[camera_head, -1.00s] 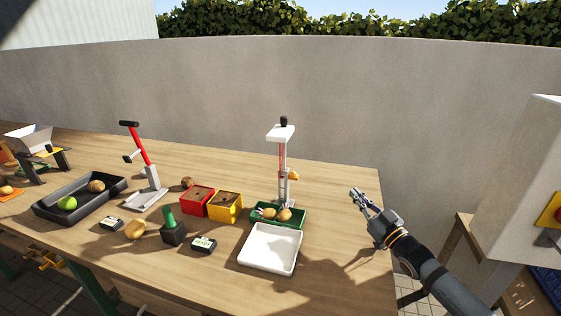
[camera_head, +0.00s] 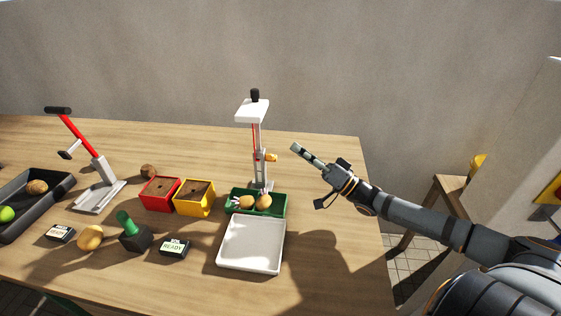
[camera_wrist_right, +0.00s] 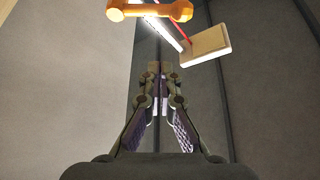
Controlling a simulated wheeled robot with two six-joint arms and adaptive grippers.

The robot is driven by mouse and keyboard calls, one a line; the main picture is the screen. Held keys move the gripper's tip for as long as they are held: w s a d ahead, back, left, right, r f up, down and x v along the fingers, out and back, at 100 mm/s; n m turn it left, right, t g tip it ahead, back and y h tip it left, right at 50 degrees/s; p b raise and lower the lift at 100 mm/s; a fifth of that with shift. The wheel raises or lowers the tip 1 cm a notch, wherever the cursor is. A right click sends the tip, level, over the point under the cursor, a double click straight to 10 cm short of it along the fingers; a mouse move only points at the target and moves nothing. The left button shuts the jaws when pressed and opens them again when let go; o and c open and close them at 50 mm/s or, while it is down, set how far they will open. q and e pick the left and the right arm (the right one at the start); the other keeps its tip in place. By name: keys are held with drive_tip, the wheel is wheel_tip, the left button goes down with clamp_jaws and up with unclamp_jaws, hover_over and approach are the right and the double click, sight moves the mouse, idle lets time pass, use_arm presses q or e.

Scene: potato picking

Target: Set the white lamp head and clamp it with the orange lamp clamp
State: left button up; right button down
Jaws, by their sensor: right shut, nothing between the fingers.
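The white lamp head (camera_head: 252,111) sits high on a grey upright post at the back of the table, with a black knob on top. The orange lamp clamp (camera_head: 271,157) sticks out to the right of the post, lower down. In the right wrist view the clamp (camera_wrist_right: 150,11) crosses the top and the pale lamp head (camera_wrist_right: 206,45) shows to its right. My right gripper (camera_head: 294,148) is shut and empty, to the right of the clamp and apart from it. In the right wrist view its fingertips (camera_wrist_right: 158,68) are together. My left gripper is not in view.
A green tray (camera_head: 281,205) with potatoes stands at the post's foot, with an empty white tray (camera_head: 250,247) in front. Red (camera_head: 160,197) and yellow boxes (camera_head: 194,200) stand left. A red-handled press (camera_head: 97,170) stands further left. The table's right side is mostly clear.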

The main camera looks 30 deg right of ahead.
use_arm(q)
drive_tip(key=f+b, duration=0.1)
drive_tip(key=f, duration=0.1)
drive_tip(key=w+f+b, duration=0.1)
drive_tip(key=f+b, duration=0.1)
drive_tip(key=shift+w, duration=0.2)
use_arm(e)
drive_tip(key=a, duration=0.1)
drive_tip(key=w+a, duration=0.1)
drive_tip(key=a, duration=0.1)
drive_tip(key=w+a+f, duration=0.1)
drive_tip(key=shift+w+a, duration=0.1)
drive_tip(key=shift+a, duration=0.15)
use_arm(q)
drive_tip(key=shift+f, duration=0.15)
use_arm(e)
drive_tip(key=shift+f, duration=0.1)
